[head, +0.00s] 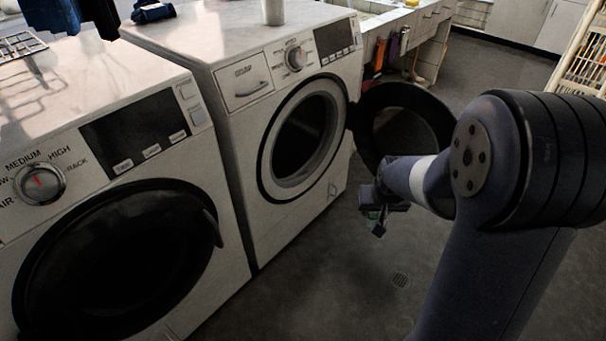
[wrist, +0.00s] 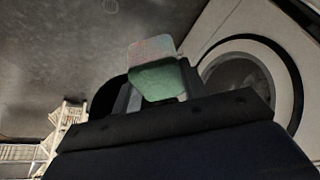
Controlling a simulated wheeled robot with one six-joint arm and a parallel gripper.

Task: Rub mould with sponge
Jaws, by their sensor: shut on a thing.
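My gripper (head: 379,217) hangs in front of the open washing machine, above the floor and apart from the machine. In the wrist view the sponge (wrist: 158,78) has a green face and a paler greyish-pink face, and sits between the fingers (wrist: 157,90) at the gripper's end. I cannot make out any mould in either view. The fingers and my wrist partly hide the sponge in the head view.
The washer's round door (head: 408,118) stands open to the right of its drum opening (head: 303,138), close behind my arm. A dryer (head: 95,190) stands at the left with its door shut. A tiled sink (head: 405,22) is at the back. The floor (head: 320,270) in front is clear.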

